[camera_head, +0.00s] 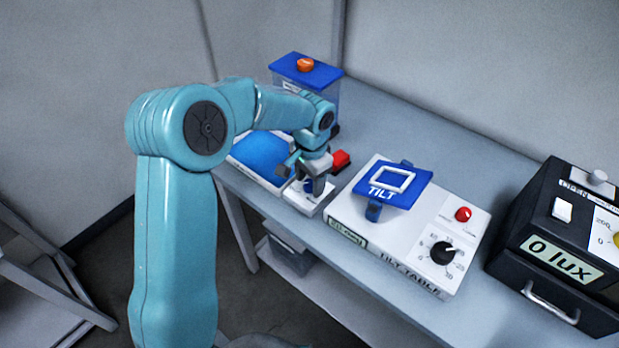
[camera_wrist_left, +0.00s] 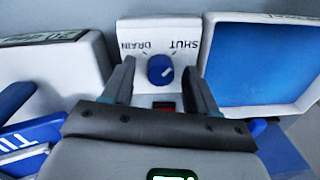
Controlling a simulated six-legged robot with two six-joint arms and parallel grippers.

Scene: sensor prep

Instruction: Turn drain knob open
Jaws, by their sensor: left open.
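The drain knob (camera_wrist_left: 160,70) is a blue round knob on a white panel (camera_wrist_left: 133,28) printed DRAIN and SHUT. Its white mark slants up and right in the left wrist view, toward the SHUT side. In the head view the knob (camera_head: 309,187) shows low between the fingers of my left gripper (camera_head: 312,186). In the left wrist view the open fingers of my left gripper (camera_wrist_left: 160,75) stand on either side of the knob, with gaps visible. A dark part with red (camera_wrist_left: 164,106) sits below the knob there. My right gripper is not in view.
A white tray with a blue surface (camera_head: 262,153) lies beside the drain panel. A white tilt table box (camera_head: 398,235) stands to the right, with a black lux box (camera_head: 560,240) beyond. A blue-lidded clear container (camera_head: 303,72) stands behind. A red part (camera_head: 341,160) shows near the wrist.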

